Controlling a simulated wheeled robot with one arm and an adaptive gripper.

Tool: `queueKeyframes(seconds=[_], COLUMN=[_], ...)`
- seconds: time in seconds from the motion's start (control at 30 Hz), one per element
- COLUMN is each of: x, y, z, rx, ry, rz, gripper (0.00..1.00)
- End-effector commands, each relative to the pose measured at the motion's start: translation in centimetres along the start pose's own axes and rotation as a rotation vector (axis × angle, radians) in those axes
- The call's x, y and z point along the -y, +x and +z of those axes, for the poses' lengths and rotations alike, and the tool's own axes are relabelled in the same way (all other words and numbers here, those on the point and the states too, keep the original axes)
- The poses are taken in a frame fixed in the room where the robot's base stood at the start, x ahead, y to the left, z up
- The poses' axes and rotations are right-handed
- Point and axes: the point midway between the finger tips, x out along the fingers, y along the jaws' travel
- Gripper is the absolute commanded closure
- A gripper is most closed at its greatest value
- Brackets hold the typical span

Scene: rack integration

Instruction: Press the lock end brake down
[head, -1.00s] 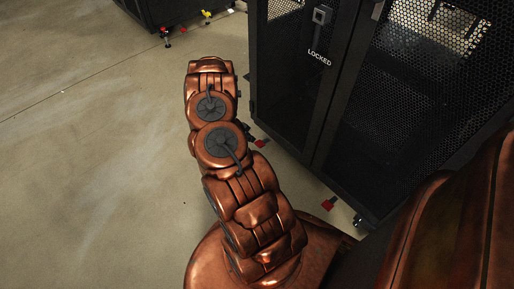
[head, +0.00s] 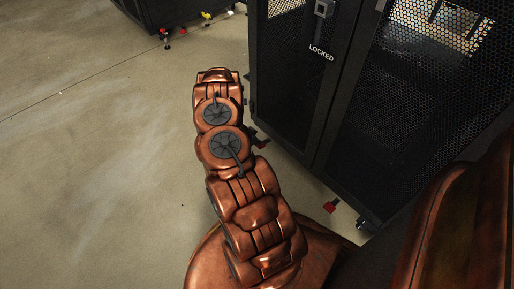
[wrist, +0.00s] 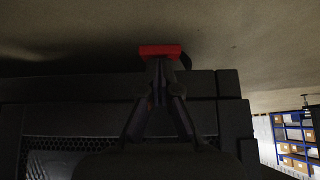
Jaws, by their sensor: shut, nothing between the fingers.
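In the wrist view a red brake pedal (wrist: 160,50) sticks out from the dark rack's bottom edge, over the floor. My gripper (wrist: 162,64) is shut, with its fingertips right at the pedal; whether they touch it I cannot tell. In the head view a small red pedal (head: 263,144) shows just right of my arm at the rack's foot, partly hidden. My gripper is hidden behind my arm there. Another red pedal (head: 330,207) is at the rack's nearer foot. The rack door carries the word LOCKED (head: 321,53).
The black rack (head: 318,120) with mesh doors stands close to the right of my arm. Another dark rack (head: 150,12) with red and yellow foot parts is at the back. The concrete floor (head: 90,150) on the left is clear. Shelves with boxes (wrist: 296,140) show in the wrist view.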

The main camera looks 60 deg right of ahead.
Motion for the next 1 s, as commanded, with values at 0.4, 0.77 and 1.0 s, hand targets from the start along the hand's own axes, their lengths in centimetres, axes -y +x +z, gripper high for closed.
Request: queueKeyframes(seconds=[0.4, 0.77, 1.0], x=[0.1, 0.0, 0.0], y=[1.1, 3.4, 3.0], z=[0.8, 2.3, 2.2], rx=[-0.001, -0.001, -0.001], ry=[0.000, 0.001, 0.001], rz=[-0.001, 0.001, 0.000], gripper=[1.00, 1.00, 1.00])
